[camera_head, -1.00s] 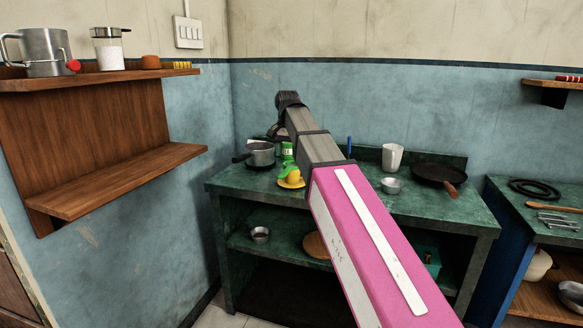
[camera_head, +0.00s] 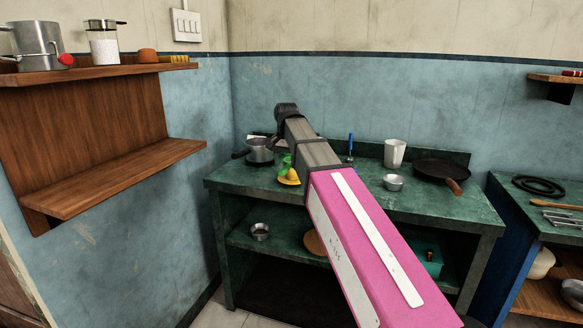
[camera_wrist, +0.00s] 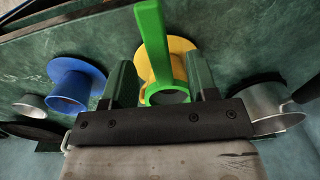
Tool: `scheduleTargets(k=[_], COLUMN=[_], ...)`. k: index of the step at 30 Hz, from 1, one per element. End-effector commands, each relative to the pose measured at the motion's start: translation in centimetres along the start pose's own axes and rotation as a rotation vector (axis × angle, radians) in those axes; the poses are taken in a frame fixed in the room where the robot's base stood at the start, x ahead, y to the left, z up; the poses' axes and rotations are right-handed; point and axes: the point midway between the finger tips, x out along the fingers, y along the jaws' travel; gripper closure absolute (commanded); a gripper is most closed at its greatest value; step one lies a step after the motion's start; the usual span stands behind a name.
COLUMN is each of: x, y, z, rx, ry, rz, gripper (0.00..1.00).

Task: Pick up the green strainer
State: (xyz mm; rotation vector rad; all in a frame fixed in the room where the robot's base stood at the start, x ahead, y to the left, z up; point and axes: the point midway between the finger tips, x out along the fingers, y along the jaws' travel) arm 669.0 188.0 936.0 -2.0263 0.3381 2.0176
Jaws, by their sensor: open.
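The green strainer (camera_wrist: 152,40) has a long flat handle and a ring-shaped end. In the wrist view its ring end lies between the two dark fingers of my gripper (camera_wrist: 160,78), with its handle running toward the top. The fingers are apart, and I cannot tell whether either touches it. In the head view a little of the strainer (camera_head: 284,161) shows left of my arm, above a yellow thing. My gripper's fingers are largely hidden behind the wrist there. The yellow round piece (camera_wrist: 170,50) sits right beside the strainer in the wrist view, partly behind it.
A blue flanged piece (camera_wrist: 76,85) stands left of the fingers, with a metal bowl (camera_wrist: 30,104) beyond. A metal pot (camera_wrist: 265,105) is close on the right. The green table (camera_head: 440,208) also holds a white cup (camera_head: 395,153) and a frying pan (camera_head: 440,170).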

Motion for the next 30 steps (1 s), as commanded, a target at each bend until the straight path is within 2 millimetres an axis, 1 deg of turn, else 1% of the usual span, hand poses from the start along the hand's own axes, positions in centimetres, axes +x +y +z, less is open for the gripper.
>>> scheduleTargets(k=[1, 3, 6, 9, 14, 15, 17, 18, 19, 30], x=[0.9, 1.8, 2.8, 3.1, 3.1, 3.1, 3.1, 3.1, 3.1, 2.9], y=[0.1, 0.1, 0.1, 0.1, 0.1, 0.1, 0.1, 0.1, 0.1, 0.1], z=[0.0, 0.0, -0.1, -0.1, -0.1, -0.1, -0.1, -0.1, -0.1, -0.1], rx=[0.0, 0.0, 0.0, 0.0, 0.0, 0.0, 0.0, 0.0, 0.0, 0.0], ry=[-0.002, -0.002, -0.001, -0.001, -0.001, -0.001, -0.001, -0.001, -0.001, 0.0], rz=[0.002, 0.001, 0.001, 0.001, 0.0, 0.0, 0.0, 0.0, 0.0, 0.0], gripper=[0.47, 0.47, 0.47, 0.47, 0.47, 0.6, 0.79, 0.92, 1.0, 1.0])
